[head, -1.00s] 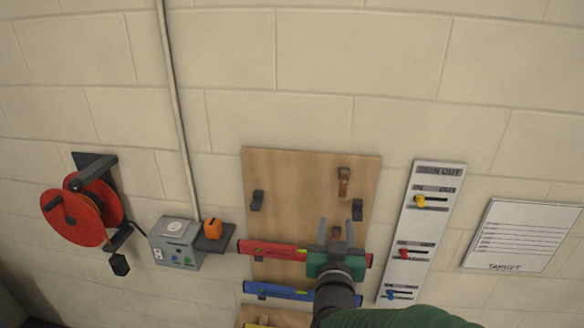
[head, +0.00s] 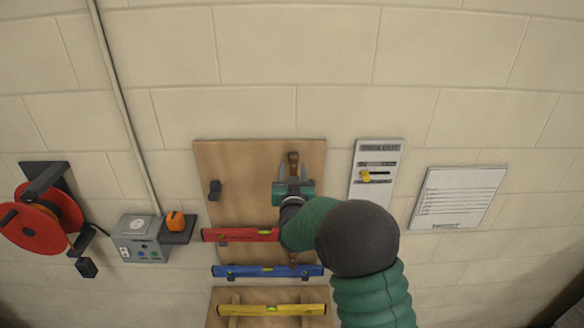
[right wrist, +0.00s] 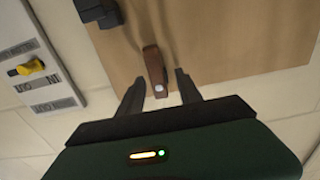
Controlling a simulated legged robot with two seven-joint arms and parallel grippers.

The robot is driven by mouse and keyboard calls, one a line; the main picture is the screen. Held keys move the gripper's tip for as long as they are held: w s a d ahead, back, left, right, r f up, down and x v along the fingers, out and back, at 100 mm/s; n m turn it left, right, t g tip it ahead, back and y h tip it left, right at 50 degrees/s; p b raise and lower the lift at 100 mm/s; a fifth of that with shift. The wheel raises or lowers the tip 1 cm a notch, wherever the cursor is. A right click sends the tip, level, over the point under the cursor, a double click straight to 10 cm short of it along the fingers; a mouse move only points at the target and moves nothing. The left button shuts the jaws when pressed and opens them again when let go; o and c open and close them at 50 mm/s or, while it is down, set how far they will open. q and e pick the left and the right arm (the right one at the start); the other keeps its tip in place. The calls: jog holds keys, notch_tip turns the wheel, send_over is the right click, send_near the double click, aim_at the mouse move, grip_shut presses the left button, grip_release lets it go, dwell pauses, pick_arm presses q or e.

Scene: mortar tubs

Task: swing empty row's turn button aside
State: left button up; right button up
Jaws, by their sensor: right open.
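The empty row's turn button is a small brown bar (head: 293,158) near the top right of the wooden board (head: 235,160). In the right wrist view the button (right wrist: 153,66) stands out from the board, with a pale round spot at its near end. My right gripper (head: 293,172) is open, its fingers pointing up the board at the button. In the right wrist view the gripper's fingertips (right wrist: 160,78) lie one on each side of the button; I cannot tell whether either touches it. The row's left hook (head: 215,190) is bare. My left gripper is not in view.
Red (head: 240,235), blue (head: 250,271) and yellow (head: 270,310) levels hang below. A black hook (right wrist: 100,12) is near the gripper. A white slider panel (head: 377,150) and a paper sheet (head: 458,197) are to the right. A grey box (head: 138,238) and a red reel (head: 40,222) are left.

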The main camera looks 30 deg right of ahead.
jog(key=shift+d+f, duration=0.1)
jog(key=shift+c, duration=0.3)
jog(key=shift+w+d+f, duration=0.15)
jog(key=shift+w+d, duration=0.1)
jog(key=c, duration=0.5)
grip_shut()
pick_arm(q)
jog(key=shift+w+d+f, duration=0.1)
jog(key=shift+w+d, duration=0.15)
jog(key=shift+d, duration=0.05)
